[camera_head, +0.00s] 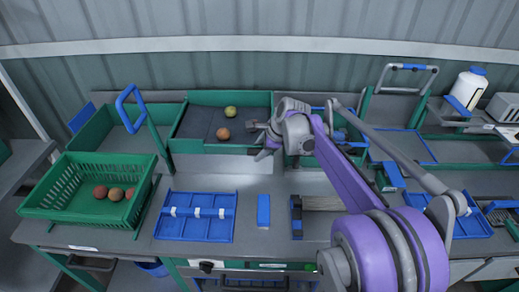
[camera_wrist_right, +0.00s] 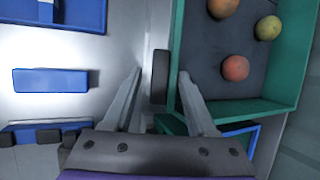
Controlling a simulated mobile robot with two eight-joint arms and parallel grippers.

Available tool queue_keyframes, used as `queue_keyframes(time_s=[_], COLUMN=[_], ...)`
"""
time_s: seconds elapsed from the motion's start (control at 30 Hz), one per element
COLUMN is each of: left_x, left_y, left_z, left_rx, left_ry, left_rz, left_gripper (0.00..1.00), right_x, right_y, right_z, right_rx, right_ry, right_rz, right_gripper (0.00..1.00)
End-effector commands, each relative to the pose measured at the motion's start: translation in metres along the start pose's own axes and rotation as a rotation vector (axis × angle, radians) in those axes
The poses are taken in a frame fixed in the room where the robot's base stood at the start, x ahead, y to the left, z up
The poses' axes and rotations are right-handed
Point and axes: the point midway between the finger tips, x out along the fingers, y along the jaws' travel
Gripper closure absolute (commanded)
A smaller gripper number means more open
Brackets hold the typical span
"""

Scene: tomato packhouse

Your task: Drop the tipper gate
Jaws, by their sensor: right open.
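The tipper bed (camera_head: 197,122) is a green-walled tray with a dark floor, holding tomatoes, at the back middle in the head view. My right gripper (camera_head: 262,142) is at its front right corner, partly hiding it. In the right wrist view, my right gripper (camera_wrist_right: 160,72) is open, with one finger on either side of a dark upright bar (camera_wrist_right: 160,78), seemingly the gate's handle, at the bed's green edge (camera_wrist_right: 178,60). I cannot tell whether the fingers touch it. A pale panel (camera_head: 225,162) stands below the bed's front. My left gripper is not in view.
A green crate (camera_head: 55,188) with tomatoes stands at left. A blue divided tray (camera_head: 195,228) and a blue block (camera_head: 263,210) lie on the bench in front. A blue-gripped lever (camera_head: 130,105) rises left of the bed. A white bottle (camera_head: 467,88) stands at back right.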

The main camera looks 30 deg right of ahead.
Motion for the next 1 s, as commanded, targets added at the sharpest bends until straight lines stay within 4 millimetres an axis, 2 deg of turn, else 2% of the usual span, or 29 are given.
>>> queue_keyframes(time_s=[0.2,0.5,0.77,1.0], left_x=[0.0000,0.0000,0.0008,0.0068], left_y=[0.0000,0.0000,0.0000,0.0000], left_z=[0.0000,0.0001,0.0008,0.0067], left_rx=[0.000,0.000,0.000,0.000], left_ry=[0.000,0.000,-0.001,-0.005], left_rz=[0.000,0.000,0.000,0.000], left_gripper=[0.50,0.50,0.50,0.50], right_x=[0.0003,0.0001,0.0003,0.0029], right_y=[-0.0001,0.0000,0.0011,0.0087], right_z=[-0.0001,-0.0002,-0.0003,-0.0014], right_rx=[0.000,0.000,-0.004,-0.034], right_ry=[0.000,0.000,0.001,0.001], right_rz=[0.000,0.000,-0.008,-0.082], right_gripper=[0.44,0.98,1.00,1.00])
